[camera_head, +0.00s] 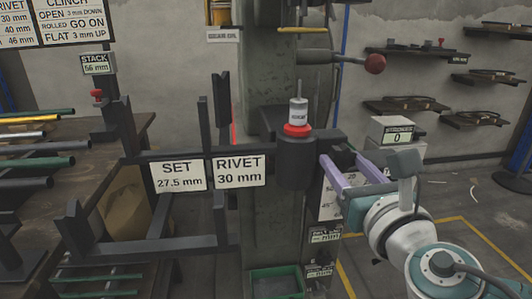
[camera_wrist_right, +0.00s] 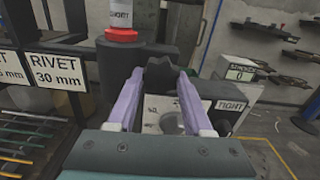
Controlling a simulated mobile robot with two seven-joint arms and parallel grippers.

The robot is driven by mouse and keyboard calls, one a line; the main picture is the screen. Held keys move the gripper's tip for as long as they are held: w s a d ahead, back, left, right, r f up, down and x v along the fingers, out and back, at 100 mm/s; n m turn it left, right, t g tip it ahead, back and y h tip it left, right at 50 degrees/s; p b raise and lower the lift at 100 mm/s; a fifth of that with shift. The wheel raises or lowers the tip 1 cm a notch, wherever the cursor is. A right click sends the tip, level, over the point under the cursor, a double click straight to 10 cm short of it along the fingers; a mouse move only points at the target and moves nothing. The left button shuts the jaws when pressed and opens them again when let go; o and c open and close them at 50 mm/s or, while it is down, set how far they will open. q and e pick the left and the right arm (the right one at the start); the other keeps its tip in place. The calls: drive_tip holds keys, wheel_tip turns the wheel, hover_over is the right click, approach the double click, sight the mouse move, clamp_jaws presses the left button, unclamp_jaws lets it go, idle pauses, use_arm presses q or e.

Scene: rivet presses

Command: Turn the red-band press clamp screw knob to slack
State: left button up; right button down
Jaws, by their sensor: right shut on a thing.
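The red-band press (camera_head: 294,165) stands at the middle of the head view, with a red ring round the light canister on its head. It also shows in the right wrist view (camera_wrist_right: 121,85). The black clamp screw knob (camera_wrist_right: 160,77) sticks out at the right of the press head. My right gripper (camera_head: 344,162), with lavender fingers, is shut on this knob, one finger on each side. In the wrist view a plate behind the fingers reads TIGHT (camera_wrist_right: 232,105) at its right. Its left part is mostly hidden by a finger. My left gripper is out of view.
Signs reading SET (camera_head: 178,176) and RIVET (camera_head: 240,170) hang on the dark frame left of the press. A strokes counter (camera_head: 398,137) showing 0 is behind my right gripper. A red ball-ended lever (camera_head: 375,64) is above. A green bin (camera_head: 276,283) is below.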

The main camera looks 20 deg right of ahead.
drive_tip(key=shift+c, duration=1.5)
unclamp_jaws()
drive_tip(key=v, duration=1)
drive_tip(key=shift+p, duration=0.35)
drive_tip(key=shift+d, duration=0.1)
